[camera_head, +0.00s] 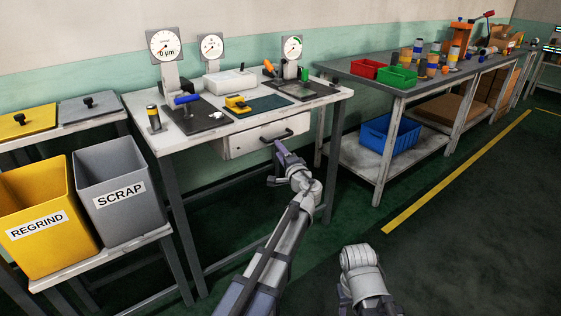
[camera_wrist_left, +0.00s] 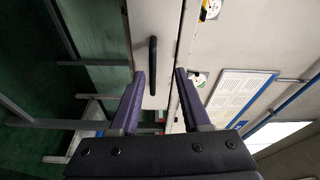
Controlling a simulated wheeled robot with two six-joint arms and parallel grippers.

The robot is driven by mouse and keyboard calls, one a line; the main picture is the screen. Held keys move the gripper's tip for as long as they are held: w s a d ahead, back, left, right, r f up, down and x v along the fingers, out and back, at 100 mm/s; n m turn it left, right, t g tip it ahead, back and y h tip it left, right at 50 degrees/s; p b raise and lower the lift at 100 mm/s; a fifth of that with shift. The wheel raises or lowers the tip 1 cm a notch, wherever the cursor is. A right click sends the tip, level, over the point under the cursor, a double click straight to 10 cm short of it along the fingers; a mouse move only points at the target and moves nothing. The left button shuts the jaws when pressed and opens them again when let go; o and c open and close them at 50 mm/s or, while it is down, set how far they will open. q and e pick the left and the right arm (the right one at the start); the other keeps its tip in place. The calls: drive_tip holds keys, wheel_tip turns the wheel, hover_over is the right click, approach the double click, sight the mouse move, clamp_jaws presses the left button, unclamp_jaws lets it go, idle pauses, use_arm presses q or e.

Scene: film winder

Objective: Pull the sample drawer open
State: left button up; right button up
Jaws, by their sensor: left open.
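The sample drawer (camera_head: 240,139) is a pale box front under the tabletop, apparently closed, with a dark bar handle (camera_head: 277,137). In the left wrist view the drawer front (camera_wrist_left: 165,20) fills the upper middle, and the black handle (camera_wrist_left: 152,62) stands out from it. My left gripper (camera_head: 276,162) is open and empty, in front of the drawer just below the handle in the head view. In the wrist view its purple fingers (camera_wrist_left: 160,75) frame the handle, which lies nearer the left finger. I cannot tell how far the fingertips are from it. My right gripper is not in view.
The workbench (camera_head: 160,140) carries dial gauges and small tools. Yellow regrind (camera_head: 33,195) and grey scrap (camera_head: 120,165) bins stand left. A second bench (camera_head: 350,77) with a blue crate (camera_head: 375,145) below stands right. The floor in front of the drawer is clear.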

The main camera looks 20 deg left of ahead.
sight(281, 138)
use_arm(q)
drive_tip(key=w+m+t+b, duration=0.1)
drive_tip(key=w+f+m+t+h+b, duration=0.1)
drive_tip(key=w, duration=0.1)
drive_tip(key=w+f+m+b, duration=0.1)
drive_tip(key=shift+w+d+f+m+t+b, duration=0.25)
drive_tip(key=shift+w+d+m+t+b, duration=0.1)
drive_tip(key=shift+m+t+b, duration=0.05)
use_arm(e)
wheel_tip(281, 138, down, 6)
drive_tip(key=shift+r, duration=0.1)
use_arm(q)
drive_tip(key=p+x, duration=0.1)
drive_tip(key=x, duration=0.6)
drive_tip(key=shift+w+a, duration=0.2)
drive_tip(key=shift+w, duration=0.15)
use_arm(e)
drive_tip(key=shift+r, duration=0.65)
use_arm(q)
clamp_jaws()
